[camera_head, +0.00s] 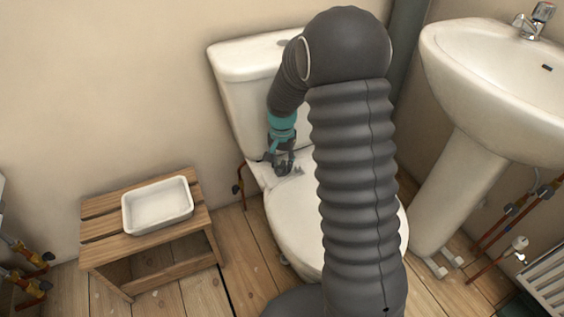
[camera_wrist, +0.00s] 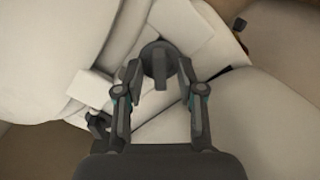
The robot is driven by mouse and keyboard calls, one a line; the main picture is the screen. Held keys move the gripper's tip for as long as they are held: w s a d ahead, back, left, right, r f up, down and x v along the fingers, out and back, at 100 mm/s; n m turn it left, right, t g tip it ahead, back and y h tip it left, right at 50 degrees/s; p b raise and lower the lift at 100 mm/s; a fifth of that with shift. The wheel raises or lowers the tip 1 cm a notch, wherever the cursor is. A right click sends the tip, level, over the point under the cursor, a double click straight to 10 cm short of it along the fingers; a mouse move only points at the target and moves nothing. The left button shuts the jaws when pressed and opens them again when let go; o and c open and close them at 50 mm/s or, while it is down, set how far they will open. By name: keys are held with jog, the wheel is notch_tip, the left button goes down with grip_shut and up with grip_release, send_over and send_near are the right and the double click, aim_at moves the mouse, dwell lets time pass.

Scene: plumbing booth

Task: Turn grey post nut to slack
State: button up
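A dark grey round piece, seemingly the grey post nut (camera_wrist: 158,58), shows in the wrist view against white ceramic, with a short stem towards me. My gripper (camera_wrist: 160,76) has its two fingers apart, one on each side of this piece. I cannot tell whether the fingertips touch it. In the head view my gripper (camera_head: 281,163) points down at the back of the white toilet (camera_head: 285,215), just in front of the cistern (camera_head: 240,92). The nut is too small and covered to make out there.
A wooden stool (camera_head: 100,225) with a white tray (camera_head: 158,228) stands left of the toilet. A copper pipe with a valve (camera_head: 238,187) rises beside the cistern. A pedestal basin (camera_head: 490,85) stands at the right. Floor between stool and toilet is clear.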

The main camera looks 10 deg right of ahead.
grip_shut()
jog(key=n, duration=0.4)
jog(key=shift+n, duration=0.3)
jog(key=n, duration=0.4)
jog(key=shift+n+b, duration=0.3)
jog(key=shift+b, duration=0.1)
jog(key=n, duration=0.4)
jog(key=shift+n, duration=2.3)
